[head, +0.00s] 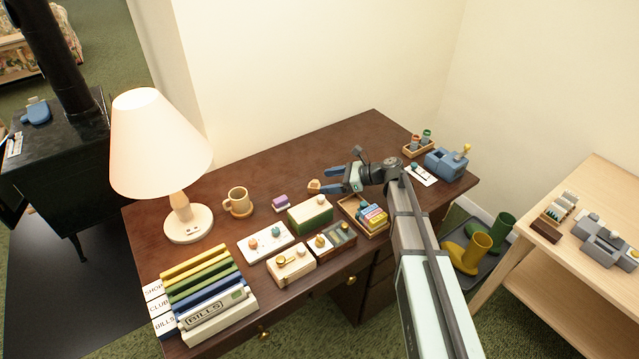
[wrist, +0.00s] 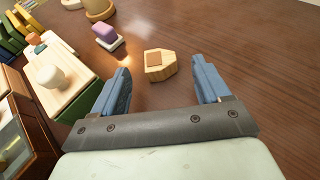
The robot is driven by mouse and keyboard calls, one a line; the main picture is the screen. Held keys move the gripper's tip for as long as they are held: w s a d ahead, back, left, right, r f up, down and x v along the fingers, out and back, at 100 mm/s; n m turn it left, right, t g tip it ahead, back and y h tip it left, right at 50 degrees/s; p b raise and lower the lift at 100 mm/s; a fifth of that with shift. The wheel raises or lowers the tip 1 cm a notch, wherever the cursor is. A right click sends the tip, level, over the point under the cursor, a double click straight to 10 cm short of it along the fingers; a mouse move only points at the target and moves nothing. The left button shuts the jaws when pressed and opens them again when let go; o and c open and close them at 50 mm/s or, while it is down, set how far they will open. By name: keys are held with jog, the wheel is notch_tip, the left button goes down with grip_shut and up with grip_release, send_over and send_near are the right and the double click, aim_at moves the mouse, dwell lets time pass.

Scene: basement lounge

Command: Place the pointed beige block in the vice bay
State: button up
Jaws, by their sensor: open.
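The pointed beige block (head: 314,186) lies on the dark wooden desk, just beyond my fingertips. In the wrist view the block (wrist: 159,65) shows a brown patch on top and an angled outline. My gripper (head: 327,181) is open and empty, low over the desk. In the wrist view its two blue fingers (wrist: 160,66) stand on either side of the block, with gaps on both sides. A blue vice (head: 444,163) stands at the desk's far right corner, with a white card (head: 422,175) in front of it. I cannot make out a marked bay there.
A purple block (head: 280,202) and a green-and-cream box (head: 310,213) are left of my gripper. A wooden tray (head: 350,207) of coloured pieces is close to my arm. A mug (head: 238,201) and lamp (head: 188,222) stand farther left. Desk behind the block is clear.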

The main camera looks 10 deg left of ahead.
jog(key=v, duration=0.6)
jog(key=shift+d+r, duration=0.15)
jog(key=shift+d, duration=0.2)
jog(key=shift+c, duration=0.3)
